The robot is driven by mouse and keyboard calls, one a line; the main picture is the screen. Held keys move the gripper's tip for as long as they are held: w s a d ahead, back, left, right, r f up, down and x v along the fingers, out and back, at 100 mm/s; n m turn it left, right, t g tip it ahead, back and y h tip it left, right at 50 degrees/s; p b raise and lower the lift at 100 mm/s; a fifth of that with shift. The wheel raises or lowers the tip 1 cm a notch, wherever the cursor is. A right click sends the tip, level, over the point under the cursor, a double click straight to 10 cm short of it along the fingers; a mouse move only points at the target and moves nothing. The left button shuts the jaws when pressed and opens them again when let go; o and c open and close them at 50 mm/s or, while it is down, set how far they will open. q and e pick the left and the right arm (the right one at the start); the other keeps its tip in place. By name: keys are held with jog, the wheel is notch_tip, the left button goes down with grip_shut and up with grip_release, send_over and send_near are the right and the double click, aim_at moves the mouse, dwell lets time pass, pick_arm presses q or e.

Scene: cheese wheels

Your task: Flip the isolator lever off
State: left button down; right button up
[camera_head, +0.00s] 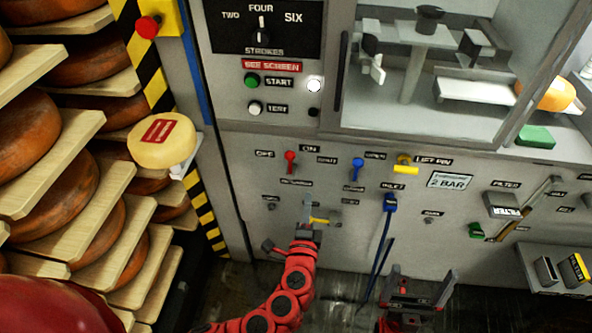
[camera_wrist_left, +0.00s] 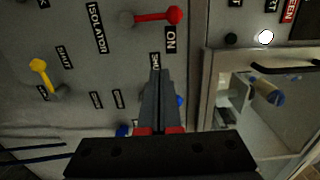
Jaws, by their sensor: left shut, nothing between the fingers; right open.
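The isolator lever (camera_head: 290,158) has a red handle and points up on the grey panel, between an OFF label on its left and an ON label on its right. In the left wrist view the red lever (camera_wrist_left: 158,16) shows at the top, beside the ISOLATOR and ON labels. My left gripper (camera_head: 308,205) is shut and empty below the lever, apart from it. Its closed fingers also show in the left wrist view (camera_wrist_left: 157,75). My right gripper (camera_head: 421,280) is open and empty at the lower right, low in front of the panel.
A yellow lever (camera_head: 322,221) is close beside my left gripper. Shelves with cheese wheels (camera_head: 162,142) fill the left side.

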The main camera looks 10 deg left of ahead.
pick_arm(q)
jog(key=shift+r, duration=0.2)
jog(key=shift+a, duration=0.1)
jog(key=p, duration=0.3)
send_over(296, 170)
jog(key=s+d, duration=0.1)
jog(key=s, duration=0.4)
jog(key=shift+s, duration=0.1)
